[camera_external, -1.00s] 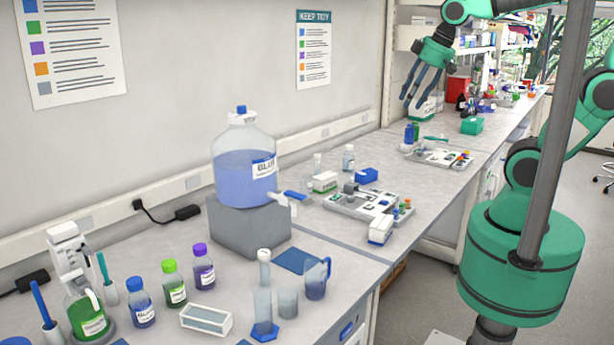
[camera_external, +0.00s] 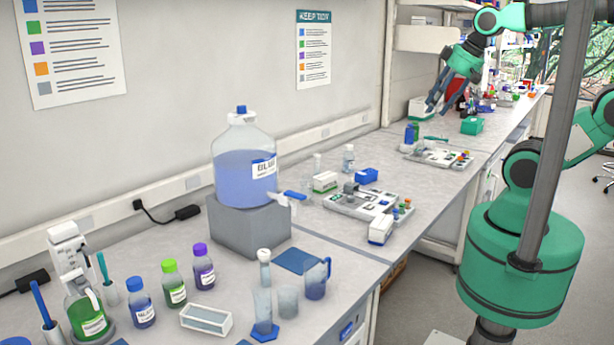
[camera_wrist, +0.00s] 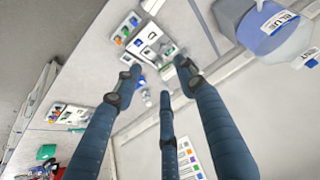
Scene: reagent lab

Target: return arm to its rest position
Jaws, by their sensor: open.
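My gripper (camera_external: 436,103) hangs in the air above the far part of the bench in the external view, its dark blue fingers pointing down and to the left. It is open and empty. In the wrist view the three fingers of my gripper (camera_wrist: 155,85) are spread apart with nothing between them. My arm reaches from the green base on the right, up and over toward the bench.
A large carboy of blue liquid (camera_external: 245,175) stands on a grey block (camera_external: 248,228). A grey tray (camera_external: 345,204) and a second tray (camera_external: 425,153) hold small parts. Bottles, a jug (camera_external: 317,280) and a cylinder (camera_external: 263,300) crowd the near bench. Shelves (camera_external: 420,38) are behind my gripper.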

